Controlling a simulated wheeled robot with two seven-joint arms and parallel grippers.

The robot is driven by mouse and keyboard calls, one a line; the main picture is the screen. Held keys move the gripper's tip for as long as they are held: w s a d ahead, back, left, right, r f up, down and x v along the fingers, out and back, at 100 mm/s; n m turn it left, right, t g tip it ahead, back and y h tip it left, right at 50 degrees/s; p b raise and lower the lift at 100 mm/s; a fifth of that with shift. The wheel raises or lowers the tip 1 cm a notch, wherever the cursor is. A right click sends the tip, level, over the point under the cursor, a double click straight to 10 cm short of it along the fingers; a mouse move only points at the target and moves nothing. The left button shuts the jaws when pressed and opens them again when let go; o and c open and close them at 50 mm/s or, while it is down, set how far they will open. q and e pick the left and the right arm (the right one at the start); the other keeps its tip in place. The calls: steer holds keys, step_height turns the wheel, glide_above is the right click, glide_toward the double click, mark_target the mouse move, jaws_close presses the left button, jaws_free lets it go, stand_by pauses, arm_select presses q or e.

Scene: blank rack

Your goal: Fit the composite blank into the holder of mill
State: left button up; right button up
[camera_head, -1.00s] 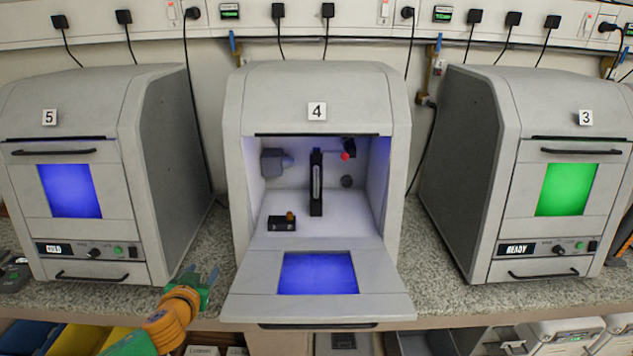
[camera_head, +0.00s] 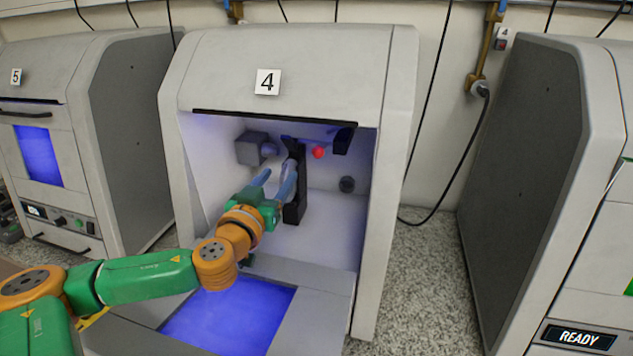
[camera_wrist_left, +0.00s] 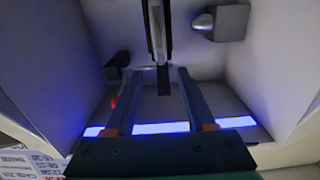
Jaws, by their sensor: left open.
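Mill 4 (camera_head: 267,82) stands open with its front door (camera_head: 315,290) folded down. Inside it, an upright black holder (camera_head: 293,212) stands near the back wall, and its slotted body also shows in the wrist view (camera_wrist_left: 157,40). My left gripper (camera_head: 276,180) is inside the chamber, in front of the holder. Its fingers are apart and empty; in the wrist view (camera_wrist_left: 157,75) the holder's end lies between the fingertip directions, with no clear contact. I cannot make out the composite blank; my arm covers the left chamber floor. My right gripper is out of view.
A grey spindle block (camera_head: 252,148) is on the chamber's left and a red ball (camera_head: 318,152) is right of the holder. Closed mill 5 (camera_head: 40,90) stands left, and another machine reading READY (camera_head: 580,337) stands right. The chamber's right floor is clear.

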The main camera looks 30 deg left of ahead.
mark_target(285, 168)
arm_select(q)
steer(key=p+x, duration=0.3)
steer(key=x, duration=0.1)
steer(key=shift+w+a, duration=0.2)
steer(key=shift+w+f, duration=0.2)
steer(key=shift+w, duration=0.1)
steer(key=shift+s+r, duration=0.1)
steer(key=shift+s, duration=0.15)
steer(key=c, duration=0.8)
jaws_close()
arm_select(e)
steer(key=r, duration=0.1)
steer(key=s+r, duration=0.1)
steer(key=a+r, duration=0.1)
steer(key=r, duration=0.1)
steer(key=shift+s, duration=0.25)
